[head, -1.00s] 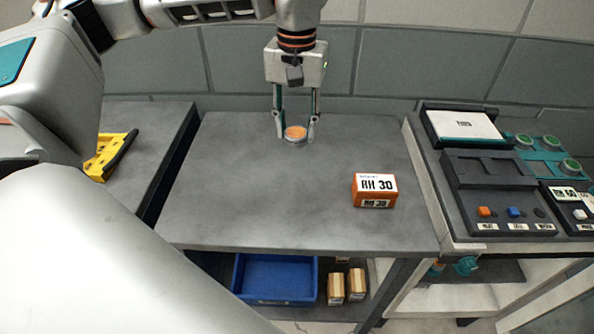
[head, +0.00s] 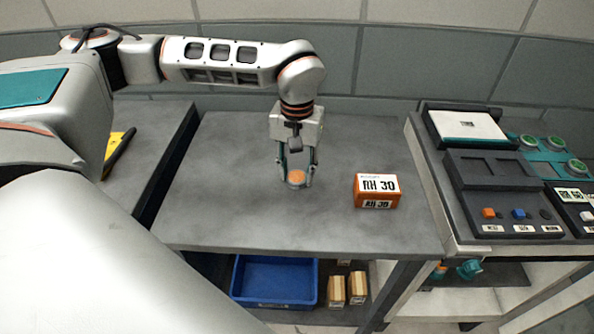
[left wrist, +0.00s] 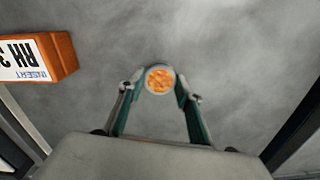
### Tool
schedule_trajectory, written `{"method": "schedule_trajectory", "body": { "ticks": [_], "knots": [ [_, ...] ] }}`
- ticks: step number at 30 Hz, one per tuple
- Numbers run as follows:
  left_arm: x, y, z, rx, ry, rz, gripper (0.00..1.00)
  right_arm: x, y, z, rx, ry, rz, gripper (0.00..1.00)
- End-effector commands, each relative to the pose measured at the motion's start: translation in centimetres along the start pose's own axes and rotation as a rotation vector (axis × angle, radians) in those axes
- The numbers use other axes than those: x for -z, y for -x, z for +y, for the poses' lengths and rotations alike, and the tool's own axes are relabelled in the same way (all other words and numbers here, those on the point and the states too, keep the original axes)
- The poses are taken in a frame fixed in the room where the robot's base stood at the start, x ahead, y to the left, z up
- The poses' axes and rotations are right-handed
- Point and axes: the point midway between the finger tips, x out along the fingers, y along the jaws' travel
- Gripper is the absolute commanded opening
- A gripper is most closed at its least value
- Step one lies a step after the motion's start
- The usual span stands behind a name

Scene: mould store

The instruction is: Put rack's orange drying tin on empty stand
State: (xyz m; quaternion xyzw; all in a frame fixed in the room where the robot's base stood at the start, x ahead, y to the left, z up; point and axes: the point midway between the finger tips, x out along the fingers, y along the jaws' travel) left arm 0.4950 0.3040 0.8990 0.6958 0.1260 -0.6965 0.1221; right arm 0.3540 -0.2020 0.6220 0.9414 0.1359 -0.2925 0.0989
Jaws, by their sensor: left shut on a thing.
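A small round tin with orange contents (head: 296,178) is between the fingertips of my left gripper (head: 298,178), which is shut on it over the grey table (head: 230,215). In the left wrist view the tin (left wrist: 160,79) is upright, its open top facing the camera, with a fingertip on each side. I cannot tell whether its base touches the table. No rack or empty stand can be made out with certainty. My right gripper is not in view.
An orange box labelled RH 30 (head: 377,191) stands on the table to the right of the tin. A dark console with coloured buttons (head: 487,185) is on the right bench. A blue bin (head: 274,300) and wooden blocks (head: 357,288) are below. The table's left part is clear.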

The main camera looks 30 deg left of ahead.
Motion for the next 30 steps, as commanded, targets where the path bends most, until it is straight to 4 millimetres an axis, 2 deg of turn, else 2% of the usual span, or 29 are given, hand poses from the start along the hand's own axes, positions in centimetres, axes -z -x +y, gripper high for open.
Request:
{"method": "schedule_trajectory", "body": {
  "ticks": [8,9,11,23,26,30],
  "knots": [
    [0.0,-0.1,0.0,0.0,0.0,0.001,0.13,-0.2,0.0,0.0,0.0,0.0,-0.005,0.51],
    [0.0,-0.2,0.0,0.0,0.0,0.001,0.37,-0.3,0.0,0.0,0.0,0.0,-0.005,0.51],
    [0.0,-0.1,0.0,-0.001,0.0,0.001,0.51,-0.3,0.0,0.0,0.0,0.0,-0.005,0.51],
    [0.0,0.2,0.0,-0.001,0.0,0.002,0.51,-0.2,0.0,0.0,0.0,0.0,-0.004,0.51],
    [0.1,1.3,0.1,-0.002,0.001,0.003,0.51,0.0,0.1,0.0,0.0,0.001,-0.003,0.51],
    [0.1,3.9,0.1,-0.003,0.0,0.006,0.51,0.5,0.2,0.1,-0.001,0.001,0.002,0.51]
  ]
}}
